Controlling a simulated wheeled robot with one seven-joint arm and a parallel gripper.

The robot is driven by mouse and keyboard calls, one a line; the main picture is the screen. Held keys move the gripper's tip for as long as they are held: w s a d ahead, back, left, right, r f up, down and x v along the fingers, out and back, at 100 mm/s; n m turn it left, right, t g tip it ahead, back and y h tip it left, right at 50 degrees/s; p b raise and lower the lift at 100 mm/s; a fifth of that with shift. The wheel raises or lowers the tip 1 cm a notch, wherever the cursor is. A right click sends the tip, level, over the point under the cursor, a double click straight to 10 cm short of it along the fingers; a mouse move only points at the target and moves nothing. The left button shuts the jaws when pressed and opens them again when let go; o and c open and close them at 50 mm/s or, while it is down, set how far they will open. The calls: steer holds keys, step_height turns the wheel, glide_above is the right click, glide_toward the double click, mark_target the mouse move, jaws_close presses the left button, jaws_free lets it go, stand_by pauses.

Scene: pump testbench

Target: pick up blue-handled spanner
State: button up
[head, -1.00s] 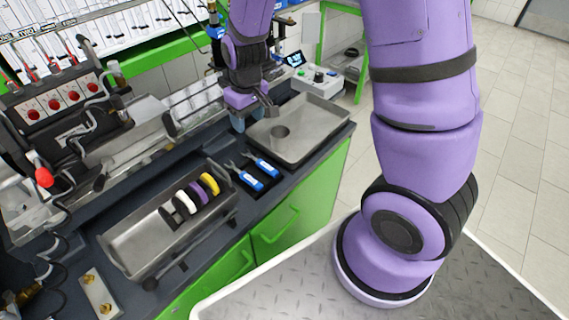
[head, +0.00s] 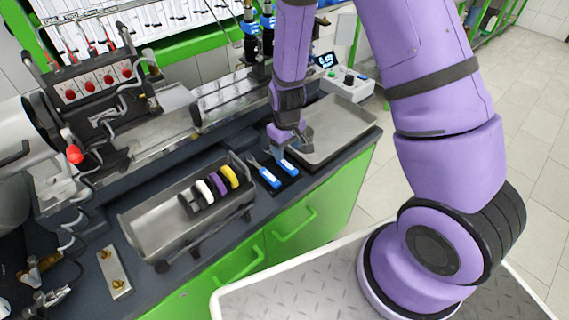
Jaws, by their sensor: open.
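Two spanners with blue handles lie side by side on a black mat on the dark bench. The left blue-handled spanner (head: 266,176) shows its grey jaw end pointing to the upper left. The right blue-handled spanner (head: 287,168) lies just beside it, its far end partly hidden by my gripper. My gripper (head: 297,149) is open and empty, low over the bench at the far end of the right spanner. I cannot tell whether its fingers touch anything.
A shallow metal tray (head: 345,118) lies right of my gripper. A metal trough (head: 160,226) with white, purple and yellow rings (head: 218,184) stands to the left. A control box (head: 347,85) and pump equipment stand behind. Green cabinets (head: 330,200) are below the bench edge.

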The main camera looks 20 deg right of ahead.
mark_target(285, 162)
steer(key=shift+a+f, duration=0.15)
steer(key=shift+f, duration=1.1)
steer(key=shift+a+f, duration=0.15)
steer(key=shift+f, duration=1.1)
steer(key=shift+c, duration=0.2)
jaws_close()
